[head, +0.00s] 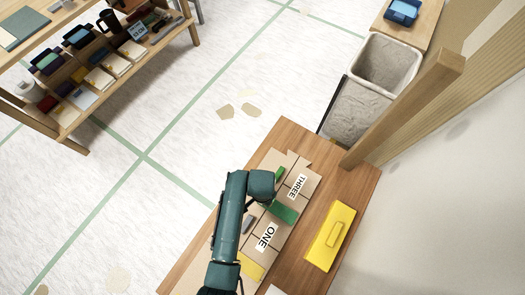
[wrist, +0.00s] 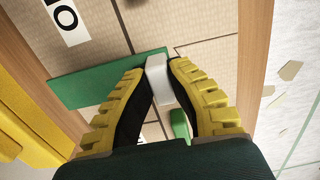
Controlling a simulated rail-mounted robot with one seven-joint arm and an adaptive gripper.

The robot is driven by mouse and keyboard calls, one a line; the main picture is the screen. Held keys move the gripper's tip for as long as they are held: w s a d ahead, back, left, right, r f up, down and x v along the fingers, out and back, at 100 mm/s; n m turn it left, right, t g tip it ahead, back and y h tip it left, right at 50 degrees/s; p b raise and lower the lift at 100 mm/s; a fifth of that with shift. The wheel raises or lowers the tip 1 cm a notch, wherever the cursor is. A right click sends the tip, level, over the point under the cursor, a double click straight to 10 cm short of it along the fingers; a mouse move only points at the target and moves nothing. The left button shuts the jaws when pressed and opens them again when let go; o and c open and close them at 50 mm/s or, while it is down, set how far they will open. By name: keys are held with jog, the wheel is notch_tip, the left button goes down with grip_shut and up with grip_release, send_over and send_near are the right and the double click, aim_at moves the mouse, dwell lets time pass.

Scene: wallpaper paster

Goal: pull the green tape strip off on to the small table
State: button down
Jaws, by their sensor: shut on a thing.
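A flat green strip (head: 284,212) lies across the tan panels (head: 297,215) on the wooden table, between the labels ONE and THREE. It also shows in the wrist view (wrist: 88,86), left of the fingertips. My gripper (wrist: 158,68) is shut on a small white block (wrist: 157,76), which adjoins the strip's right end in the picture; I cannot tell whether they are joined. In the head view my arm hides the fingertips. A second green piece (head: 280,174) lies near the panels' far end and shows between the fingers in the wrist view (wrist: 180,125).
A yellow box (head: 330,238) stands right of the panels on the wooden table (head: 301,268). A grey bin (head: 372,88) and a small wooden table (head: 418,32) bearing a blue container (head: 403,11) stand at upper right. A wooden post (head: 405,108) rises beside the bin.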

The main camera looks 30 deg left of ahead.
notch_tip(320, 180, up, 4)
jog(key=p, duration=0.5)
jog(key=shift+r, duration=0.1)
dwell(0.5)
